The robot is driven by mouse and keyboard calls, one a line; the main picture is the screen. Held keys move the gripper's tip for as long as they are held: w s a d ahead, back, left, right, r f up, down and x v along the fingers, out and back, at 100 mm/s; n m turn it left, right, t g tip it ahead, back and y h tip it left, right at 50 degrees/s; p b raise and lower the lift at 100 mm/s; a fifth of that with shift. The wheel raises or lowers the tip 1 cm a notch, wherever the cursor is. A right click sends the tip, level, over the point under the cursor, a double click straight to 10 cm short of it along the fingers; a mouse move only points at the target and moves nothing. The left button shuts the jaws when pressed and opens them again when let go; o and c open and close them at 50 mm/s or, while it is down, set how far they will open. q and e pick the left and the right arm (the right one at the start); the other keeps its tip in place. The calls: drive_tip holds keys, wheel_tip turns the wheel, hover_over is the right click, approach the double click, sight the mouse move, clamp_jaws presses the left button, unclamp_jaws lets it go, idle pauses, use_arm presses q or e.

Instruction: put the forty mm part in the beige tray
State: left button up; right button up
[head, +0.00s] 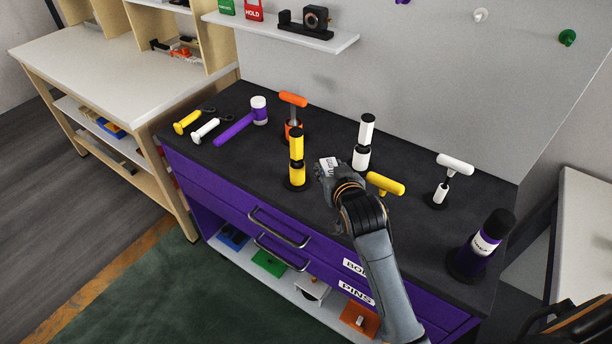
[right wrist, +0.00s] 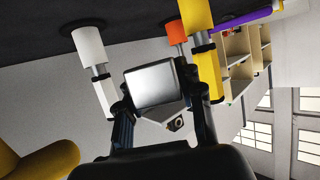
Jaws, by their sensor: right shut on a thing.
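My right gripper (head: 328,175) is shut on a small pale metallic block (head: 327,163) with dark marking on top, too small to read for sure. It holds the block above the dark bench top, between the yellow-handled tool and the white-handled tool. In the right wrist view the block (right wrist: 150,87) is a plain silver-grey piece between the two fingers (right wrist: 158,92). I cannot make out a beige tray for certain in either view.
A light wooden workbench (head: 110,65) stands at left.

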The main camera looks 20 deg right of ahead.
drive_tip(key=shift+w+d+r, duration=0.2)
drive_tip(key=shift+w+r, duration=0.1)
drive_tip(key=shift+w, duration=0.25)
drive_tip(key=f, duration=0.5)
drive_tip(key=shift+w+f, duration=0.15)
drive_tip(key=shift+w, duration=0.1)
drive_tip(key=shift+f+p, duration=0.4)
drive_tip(key=shift+f, duration=1.85)
drive_tip(key=shift+f, duration=0.1)
drive_tip(key=o, duration=1.2)
